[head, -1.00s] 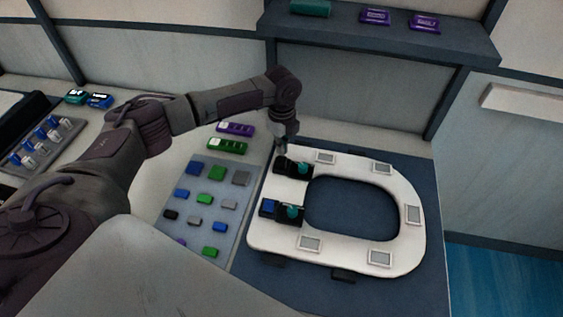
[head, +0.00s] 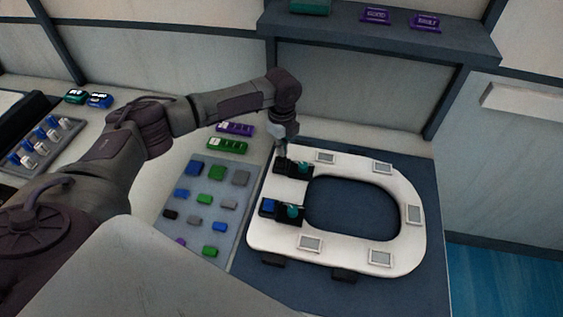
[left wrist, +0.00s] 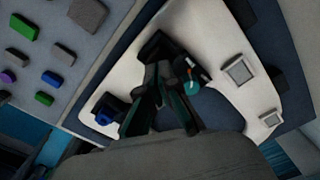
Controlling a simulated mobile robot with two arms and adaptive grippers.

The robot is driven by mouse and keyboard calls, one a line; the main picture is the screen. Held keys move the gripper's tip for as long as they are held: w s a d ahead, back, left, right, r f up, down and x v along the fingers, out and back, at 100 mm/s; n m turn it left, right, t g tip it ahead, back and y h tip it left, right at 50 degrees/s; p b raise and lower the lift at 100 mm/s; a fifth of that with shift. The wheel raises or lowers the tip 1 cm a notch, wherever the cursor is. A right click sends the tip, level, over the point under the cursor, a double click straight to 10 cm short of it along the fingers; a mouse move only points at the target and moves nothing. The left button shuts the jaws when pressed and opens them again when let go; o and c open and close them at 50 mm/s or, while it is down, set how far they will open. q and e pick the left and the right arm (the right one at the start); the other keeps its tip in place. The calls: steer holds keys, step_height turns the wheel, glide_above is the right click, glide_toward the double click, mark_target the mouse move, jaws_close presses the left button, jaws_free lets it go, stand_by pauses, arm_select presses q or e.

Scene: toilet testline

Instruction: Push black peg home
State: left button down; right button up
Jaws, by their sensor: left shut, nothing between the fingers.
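A white toilet seat (head: 338,258) lies on a dark blue mat. Two black hinge blocks sit on its left end. The far hinge block (head: 297,168) has a teal knob (head: 304,169); its black peg cannot be told apart from the block. The near hinge block (head: 283,212) has a blue peg (head: 269,206) and a teal knob (head: 293,211). My left gripper (head: 281,156) is shut and empty, pointing down at the left part of the far block. In the left wrist view its fingers (left wrist: 165,77) hide part of that block (left wrist: 158,46); contact is unclear.
A grey tray (head: 222,235) with several coloured blocks lies left of the seat. Purple and green cases (head: 229,145) lie behind it. A shelf (head: 380,38) with boxes overhangs the back. The mat (head: 350,207) shows bare inside the seat opening.

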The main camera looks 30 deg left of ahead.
arm_select(q)
steer(key=shift+f+b, duration=0.4)
steer(key=shift+f, duration=0.6)
stand_by(0.7)
step_height(320, 180, up, 8)
steer(key=p, duration=0.8)
steer(key=shift+r, duration=0.1)
stand_by(0.4)
